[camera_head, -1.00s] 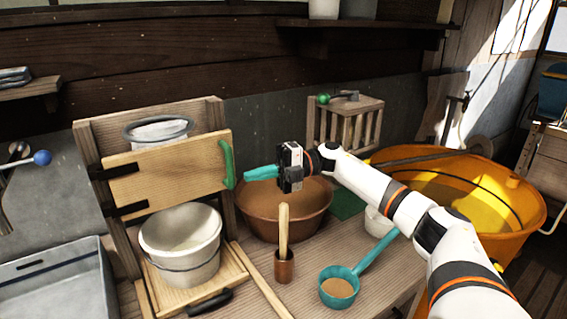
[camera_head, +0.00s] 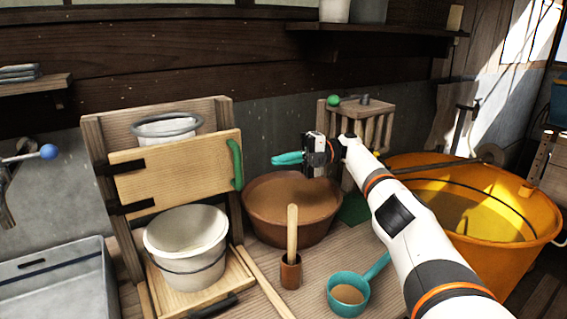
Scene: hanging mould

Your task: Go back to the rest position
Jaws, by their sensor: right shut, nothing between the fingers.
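My right gripper (camera_head: 288,159) has teal fingers and a black body. It is shut and empty, held in the air above the back of the brown bowl (camera_head: 300,231). My right arm reaches in from the lower right corner. The gripper is apart from the wooden door with the green handle (camera_head: 236,165), to its left. My left gripper is not in view.
A white bucket (camera_head: 188,260) stands in the wooden frame on the left. A wooden-handled tool in a cup (camera_head: 290,272) and a teal ladle (camera_head: 348,292) stand in front of the bowl. A slatted crate (camera_head: 372,122) stands behind; a yellow tub (camera_head: 500,225) is right.

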